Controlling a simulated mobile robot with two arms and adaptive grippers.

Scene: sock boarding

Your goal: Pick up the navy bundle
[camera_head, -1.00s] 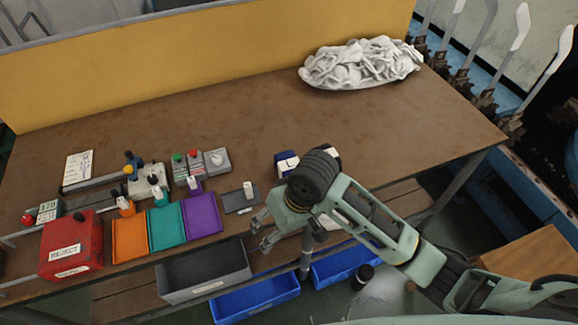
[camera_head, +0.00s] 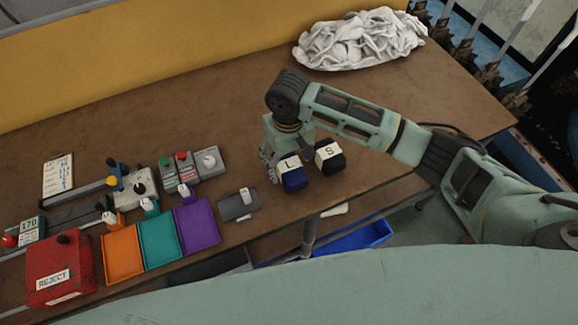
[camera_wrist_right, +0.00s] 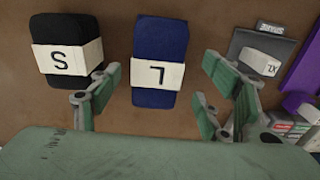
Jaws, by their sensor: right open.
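The navy bundle (camera_head: 293,181) lies on the brown table with a white band marked L. In the right wrist view the navy bundle (camera_wrist_right: 160,88) lies ahead, between the two spread fingers. My right gripper (camera_head: 268,160) is open and empty, just behind the navy bundle in the head view. In the right wrist view its green-padded fingers (camera_wrist_right: 168,95) stand either side of the bundle's lower end, apart from it as far as I can tell. A black bundle (camera_head: 330,163) with a band marked S lies right beside the navy one. My left gripper is out of view.
The black bundle (camera_wrist_right: 66,62) is close to one finger in the right wrist view. A grey tray (camera_head: 248,210) with a tag, purple (camera_head: 196,226), teal and orange trays and a red reject bin (camera_head: 62,290) stand left. A white fabric pile (camera_head: 358,40) lies at the back.

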